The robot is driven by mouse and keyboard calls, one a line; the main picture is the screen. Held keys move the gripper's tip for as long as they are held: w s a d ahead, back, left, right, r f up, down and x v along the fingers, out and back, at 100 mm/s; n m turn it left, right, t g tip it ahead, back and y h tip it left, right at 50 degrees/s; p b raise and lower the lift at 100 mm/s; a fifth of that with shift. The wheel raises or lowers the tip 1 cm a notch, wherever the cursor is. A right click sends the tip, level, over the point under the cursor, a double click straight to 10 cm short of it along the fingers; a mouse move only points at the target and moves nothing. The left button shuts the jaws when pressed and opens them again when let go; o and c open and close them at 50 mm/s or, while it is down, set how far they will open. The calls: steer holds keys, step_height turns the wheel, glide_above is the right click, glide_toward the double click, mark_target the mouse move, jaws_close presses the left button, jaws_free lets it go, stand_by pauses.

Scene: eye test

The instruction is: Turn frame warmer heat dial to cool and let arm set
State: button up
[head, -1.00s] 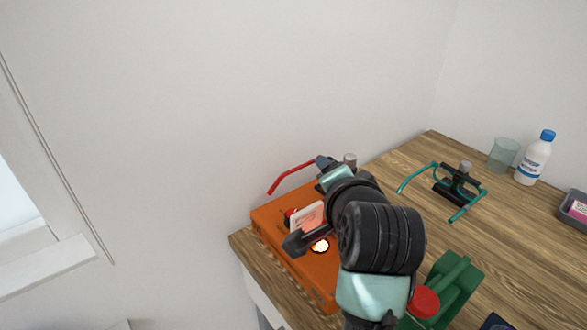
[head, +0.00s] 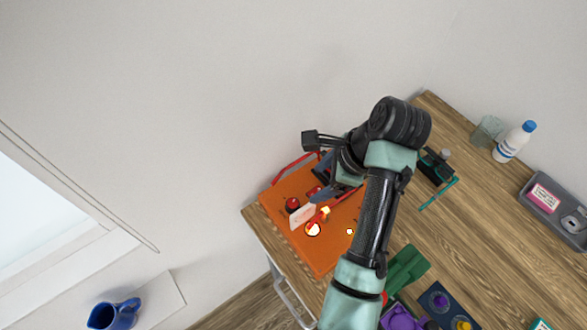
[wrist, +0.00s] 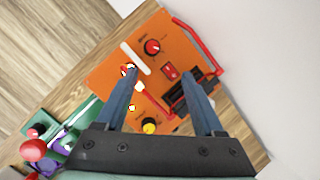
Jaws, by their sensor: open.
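The frame warmer is an orange box (head: 283,195) at the table's left corner. It has a round red dial (wrist: 152,47), a red rocker switch (wrist: 170,72) and a yellow dial (wrist: 149,126); their labels are too small to read. A pale upright plate (wrist: 135,57) stands beside a glowing outlet (head: 313,229). Red glasses (wrist: 205,52) lie at the warmer's far side, one red arm reaching over it (head: 292,164). My gripper (wrist: 159,74) is open over the warmer, fingertips either side of the rocker switch in the picture, the red dial just beyond.
Teal glasses on a black stand (head: 437,170), partly behind my arm, a clear beaker (head: 487,131), a white bottle (head: 514,142) and a grey tray (head: 560,215) stand to the right. A green item (head: 405,268) and purple item (head: 402,318) lie near the front.

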mark_target(293, 204)
steer(key=shift+m+g, duration=0.3)
steer(key=shift+g, duration=0.1)
steer(key=x, duration=0.4)
steer(key=p+x, duration=0.1)
steer(key=x, duration=0.3)
steer(key=p+x, duration=0.1)
steer(key=x, duration=0.3)
steer(key=shift+s+a, duration=0.3)
steer(key=shift+a, duration=0.1)
steer(key=shift+r, duration=0.1)
jaws_close()
